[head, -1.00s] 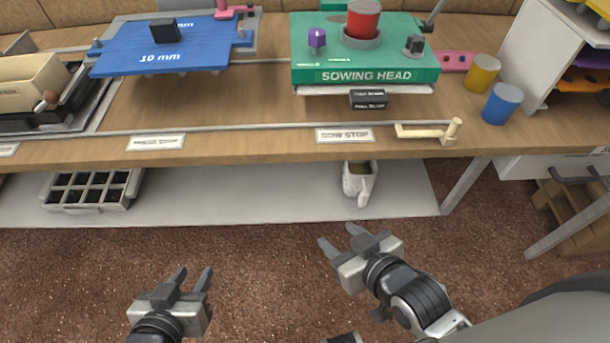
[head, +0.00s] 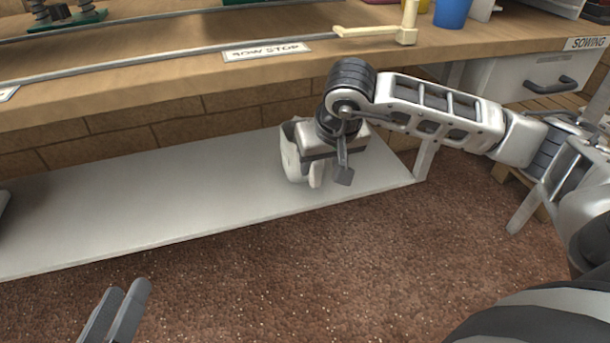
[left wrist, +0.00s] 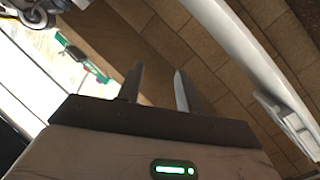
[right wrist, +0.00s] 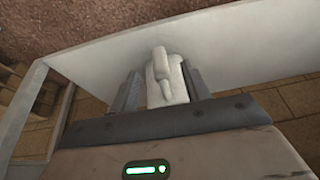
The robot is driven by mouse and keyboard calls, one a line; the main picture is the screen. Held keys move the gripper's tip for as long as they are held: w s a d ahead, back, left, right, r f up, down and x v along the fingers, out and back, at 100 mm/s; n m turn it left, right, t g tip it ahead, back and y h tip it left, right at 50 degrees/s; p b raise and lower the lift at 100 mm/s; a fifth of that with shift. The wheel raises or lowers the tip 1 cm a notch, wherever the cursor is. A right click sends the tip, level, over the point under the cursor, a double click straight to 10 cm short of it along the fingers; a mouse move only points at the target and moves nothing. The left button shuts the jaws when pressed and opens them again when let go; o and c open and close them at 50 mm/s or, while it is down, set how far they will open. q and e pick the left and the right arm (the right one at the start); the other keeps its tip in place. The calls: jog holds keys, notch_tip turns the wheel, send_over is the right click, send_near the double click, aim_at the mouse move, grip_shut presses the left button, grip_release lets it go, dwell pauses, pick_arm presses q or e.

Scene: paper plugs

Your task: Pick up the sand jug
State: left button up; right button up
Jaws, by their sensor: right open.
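The sand jug (head: 292,160) is white and stands on the low grey shelf under the bench. In the head view my right gripper (head: 330,178) hides much of it. In the right wrist view the jug (right wrist: 168,88) and its handle lie between the two fingers of my right gripper (right wrist: 160,92). The fingers are open; whether either one touches the jug I cannot tell. My left gripper (head: 118,308) is low at the left of the head view, away from the jug. In the left wrist view its fingers (left wrist: 158,88) stand apart with nothing between them.
A bench leg (head: 425,155) stands right of the jug. A blue cup (head: 452,12) sits on the bench.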

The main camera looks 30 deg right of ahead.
aim_at(314, 173)
jog(key=b+x, duration=0.1)
jog(key=x, duration=0.2)
jog(key=w+b+x, duration=0.1)
jog(key=b+x, duration=0.1)
jog(key=x, duration=0.1)
jog(key=shift+w+d+f, duration=0.1)
jog(key=shift+d, duration=0.1)
jog(key=shift+w+f, duration=0.2)
jog(key=shift+f, duration=0.1)
pick_arm(q)
jog(key=r+m+t, duration=0.1)
jog(key=w+r+m+t+h, duration=0.1)
jog(key=r, duration=0.1)
jog(key=w+a+r+m+t, duration=0.1)
jog(key=r, duration=0.1)
jog(key=shift+w+r+m+h, duration=0.15)
jog(key=shift+m+h, duration=0.15)
jog(key=shift+h, duration=0.1)
pick_arm(e)
grip_shut()
